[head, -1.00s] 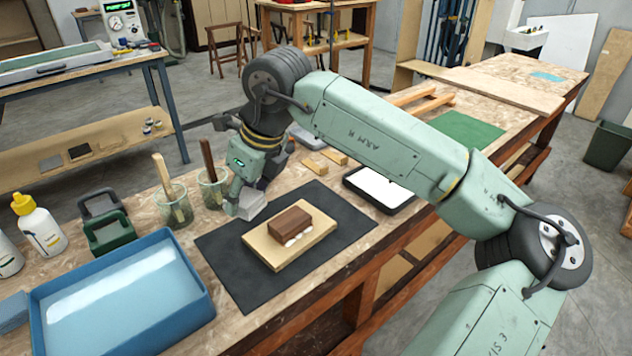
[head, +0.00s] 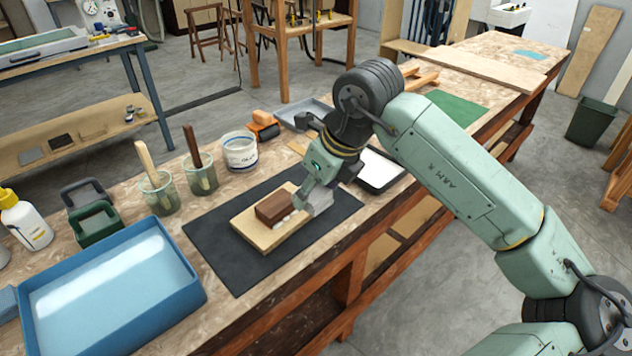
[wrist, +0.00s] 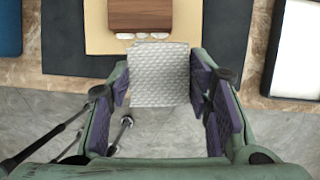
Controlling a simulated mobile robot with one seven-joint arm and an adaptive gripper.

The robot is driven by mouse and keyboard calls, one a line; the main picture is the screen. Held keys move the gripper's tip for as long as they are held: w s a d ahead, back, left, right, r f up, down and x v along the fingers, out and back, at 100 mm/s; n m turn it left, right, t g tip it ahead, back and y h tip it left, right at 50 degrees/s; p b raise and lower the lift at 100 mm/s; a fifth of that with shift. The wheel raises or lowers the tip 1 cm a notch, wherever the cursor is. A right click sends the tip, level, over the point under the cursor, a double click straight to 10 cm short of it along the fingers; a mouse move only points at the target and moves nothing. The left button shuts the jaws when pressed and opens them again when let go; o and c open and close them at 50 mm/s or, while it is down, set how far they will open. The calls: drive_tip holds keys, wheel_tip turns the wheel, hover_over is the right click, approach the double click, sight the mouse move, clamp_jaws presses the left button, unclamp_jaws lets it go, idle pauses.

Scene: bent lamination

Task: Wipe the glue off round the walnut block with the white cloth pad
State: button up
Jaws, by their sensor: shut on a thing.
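The walnut block (head: 284,203) sits on a pale wooden board (head: 258,235). The glue (head: 281,224) also shows on the block's front side in the head view. My gripper (head: 317,192) is shut on the white quilted cloth pad (wrist: 160,72), which sticks out ahead of the fingers. The pad is close to the glue, at the board's right end in the head view. I cannot tell whether it touches the board or glue.
The board lies on a dark mat (head: 225,262). A blue tray (head: 190,290), two jars with sticks (head: 159,195), a white tub (head: 240,152) and a black-rimmed white tray (head: 380,172) stand around it. The bench's front edge is close to the mat.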

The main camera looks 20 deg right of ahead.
drive_tip(key=x, duration=0.2)
drive_tip(key=b+x, duration=0.1)
drive_tip(key=x, duration=0.1)
drive_tip(key=s+b+x, duration=0.1)
drive_tip(key=x, duration=0.1)
drive_tip(key=shift+w+f, duration=0.1)
drive_tip(key=shift+f, duration=0.1)
drive_tip(key=a, duration=0.1)
drive_tip(key=s+a+b, duration=0.2)
drive_tip(key=a, duration=0.1)
drive_tip(key=shift+a, duration=0.1)
drive_tip(key=shift+w+d+r+b, duration=0.1)
drive_tip(key=shift+w+d+b, duration=0.2)
drive_tip(key=shift+d, duration=0.45)
drive_tip(key=shift+w+d+r+b, duration=0.15)
drive_tip(key=shift+w+d, duration=0.25)
drive_tip(key=shift+d, duration=0.4)
drive_tip(key=shift+w+d+f+b, duration=0.1)
drive_tip(key=shift+w+d+b, duration=0.2)
drive_tip(key=shift+d, duration=0.45)
drive_tip(key=shift+f+b, duration=0.3)
drive_tip(key=shift+a, duration=0.15)
drive_tip(key=shift+s+a+b, duration=0.35)
drive_tip(key=shift+a+b, duration=0.15)
drive_tip(key=shift+a, duration=0.15)
drive_tip(key=shift+a, duration=0.1)
